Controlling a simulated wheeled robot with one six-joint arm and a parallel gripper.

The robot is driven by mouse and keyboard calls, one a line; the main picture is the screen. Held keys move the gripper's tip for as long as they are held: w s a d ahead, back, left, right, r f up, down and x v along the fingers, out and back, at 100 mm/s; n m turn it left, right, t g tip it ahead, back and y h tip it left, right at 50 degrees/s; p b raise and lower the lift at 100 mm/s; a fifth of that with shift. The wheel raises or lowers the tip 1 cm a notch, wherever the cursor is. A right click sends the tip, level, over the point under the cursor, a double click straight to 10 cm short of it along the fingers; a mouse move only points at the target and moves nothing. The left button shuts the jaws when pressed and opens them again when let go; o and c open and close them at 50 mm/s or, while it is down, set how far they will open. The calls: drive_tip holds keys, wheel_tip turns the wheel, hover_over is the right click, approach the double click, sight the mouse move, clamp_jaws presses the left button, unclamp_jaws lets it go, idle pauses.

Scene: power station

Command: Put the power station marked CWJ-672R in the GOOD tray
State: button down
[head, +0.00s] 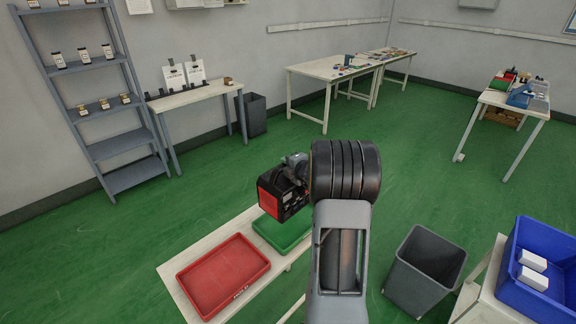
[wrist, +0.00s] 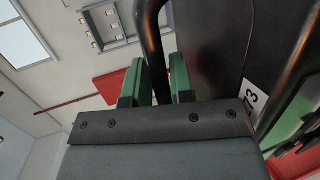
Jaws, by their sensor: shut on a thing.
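My gripper (wrist: 160,82) is shut on the handle (wrist: 152,40) of a black and red power station (head: 284,196). In the head view the power station hangs in the air above the green tray (head: 268,240), its red end facing front left. My arm hides part of the gripper. In the wrist view a white label (wrist: 256,98) on the black body shows only its end characters, so I cannot read the full marking. The red tray (head: 206,300) lies left of the green one on a pale bench and looks empty. Its front lettering is too small to read.
A grey bin (head: 424,270) stands on the floor right of my arm. A blue crate (head: 548,285) with white boxes stands on a table at far right. Shelves (head: 82,68) and other tables (head: 335,72) line the back. The green floor between is clear.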

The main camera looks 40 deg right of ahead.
drive_tip(key=shift+s+d+b, duration=0.2)
drive_tip(key=shift+d+b, duration=0.1)
drive_tip(key=shift+d, duration=0.15)
drive_tip(key=shift+d+f+b, duration=0.15)
drive_tip(key=shift+f+b, duration=0.3)
drive_tip(key=shift+f, duration=0.15)
wheel_tip(320, 180, down, 9)
drive_tip(key=b, duration=0.7)
drive_tip(key=shift+f+b, duration=0.55)
drive_tip(key=shift+b, duration=0.15)
idle(0.3)
drive_tip(key=c, duration=0.8)
unclamp_jaws()
drive_tip(key=shift+s+f, duration=0.15)
drive_tip(key=shift+f, duration=0.05)
drive_tip(key=shift+o, duration=0.6)
drive_tip(key=shift+f, duration=0.1)
drive_tip(key=shift+s, duration=0.1)
